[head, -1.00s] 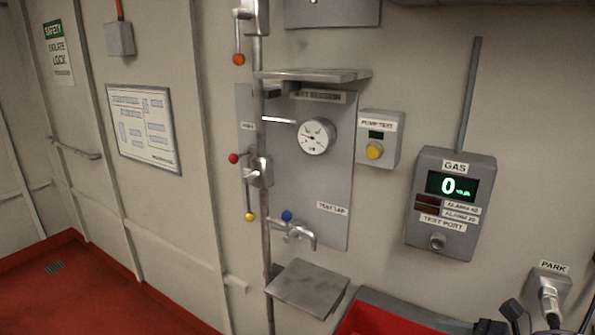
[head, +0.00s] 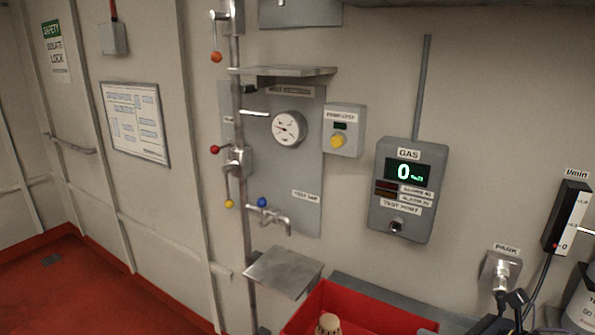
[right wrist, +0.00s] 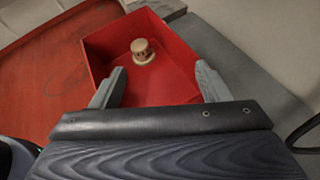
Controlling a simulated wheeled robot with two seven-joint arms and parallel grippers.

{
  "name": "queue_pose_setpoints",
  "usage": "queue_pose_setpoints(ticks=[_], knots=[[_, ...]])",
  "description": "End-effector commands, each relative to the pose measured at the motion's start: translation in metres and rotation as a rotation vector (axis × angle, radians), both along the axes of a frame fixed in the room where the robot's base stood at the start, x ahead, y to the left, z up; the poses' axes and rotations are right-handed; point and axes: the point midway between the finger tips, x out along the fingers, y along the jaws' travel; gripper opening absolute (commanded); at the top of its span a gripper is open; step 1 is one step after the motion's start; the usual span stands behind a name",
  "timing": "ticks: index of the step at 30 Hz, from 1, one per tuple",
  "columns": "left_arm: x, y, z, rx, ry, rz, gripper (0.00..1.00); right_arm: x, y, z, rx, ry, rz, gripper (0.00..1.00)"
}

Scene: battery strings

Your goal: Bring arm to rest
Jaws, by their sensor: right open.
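My right gripper (right wrist: 161,67) is open in the right wrist view, with its two grey fingers apart and nothing between the tips. It points towards a red bin (right wrist: 98,55), which also shows at the bottom of the head view (head: 372,308). A beige, knob-like piece (right wrist: 142,57) lies loose in the bin, apart from the fingers; its top shows in the head view (head: 328,323). Dark parts at the bottom right of the head view may belong to my right arm; I cannot tell. My left gripper is not in view.
A small metal shelf (head: 284,272) juts out left of the bin. Above it are a tap (head: 270,218), a gauge (head: 289,129) and a gas meter (head: 408,192) reading 0. A connector with cable sits at the PARK socket (head: 500,268). Red floor (head: 90,295) lies open at left.

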Motion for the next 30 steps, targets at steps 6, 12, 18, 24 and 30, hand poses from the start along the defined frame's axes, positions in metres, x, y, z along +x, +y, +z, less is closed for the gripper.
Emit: queue_pose_setpoints(ticks=[6,12,18,24,30], knots=[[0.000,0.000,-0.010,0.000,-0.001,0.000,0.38,0.014,-0.015,0.012,0.173,0.052,-0.285,0.70],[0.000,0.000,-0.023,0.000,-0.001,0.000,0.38,0.015,-0.040,0.024,0.514,0.129,-0.681,0.70],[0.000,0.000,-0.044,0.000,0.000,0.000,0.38,-0.025,-0.064,0.006,1.219,0.301,-1.238,0.70],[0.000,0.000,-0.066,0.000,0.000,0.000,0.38,-0.110,-0.022,-0.065,2.129,0.744,-1.823,0.70],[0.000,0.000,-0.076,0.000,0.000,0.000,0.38,-0.171,0.046,-0.099,-1.904,-0.918,1.711,0.70]])
